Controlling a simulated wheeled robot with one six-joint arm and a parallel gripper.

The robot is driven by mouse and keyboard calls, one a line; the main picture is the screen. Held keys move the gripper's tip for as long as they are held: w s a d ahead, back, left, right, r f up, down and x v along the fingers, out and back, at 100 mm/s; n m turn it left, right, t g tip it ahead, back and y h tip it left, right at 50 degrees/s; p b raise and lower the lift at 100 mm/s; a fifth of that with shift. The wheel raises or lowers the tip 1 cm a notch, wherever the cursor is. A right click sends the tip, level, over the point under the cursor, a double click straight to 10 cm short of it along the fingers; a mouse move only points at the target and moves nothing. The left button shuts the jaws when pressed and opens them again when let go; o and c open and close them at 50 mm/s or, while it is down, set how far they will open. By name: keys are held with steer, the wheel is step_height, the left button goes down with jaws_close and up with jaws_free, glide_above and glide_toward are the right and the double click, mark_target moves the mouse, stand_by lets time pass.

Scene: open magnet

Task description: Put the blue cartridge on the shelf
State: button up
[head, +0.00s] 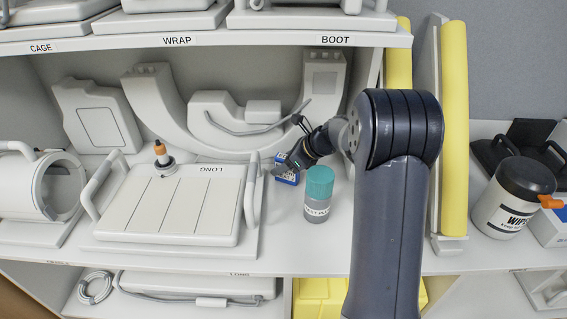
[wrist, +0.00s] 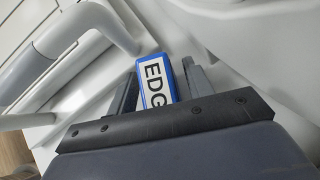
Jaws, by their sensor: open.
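The blue cartridge (head: 287,177) is a small blue block on the middle shelf, between the white LONG coil panel and a teal-lidded jar. In the wrist view the cartridge (wrist: 158,82) shows a white label reading "EDG", the rest cut off by my gripper. My gripper (head: 284,166) reaches down to it from the right. In the wrist view my gripper (wrist: 160,80) is open, with one finger on each side of the cartridge. Whether the fingers touch it I cannot tell. The cartridge's lower end is hidden behind the gripper's body.
The grey jar with teal lid (head: 319,192) stands close right of the cartridge. The LONG panel (head: 170,205) with its grey handle is close left. A curved white coil (head: 215,135) stands behind. The upper shelf edge (head: 200,40) overhangs. A wipes tub (head: 512,200) stands far right.

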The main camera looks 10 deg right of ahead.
steer(key=shift+r, duration=0.25)
steer(key=b+v, duration=0.1)
steer(key=v, duration=0.6)
steer(key=shift+d, duration=0.15)
steer(key=shift+r, duration=0.1)
stand_by(1.7)
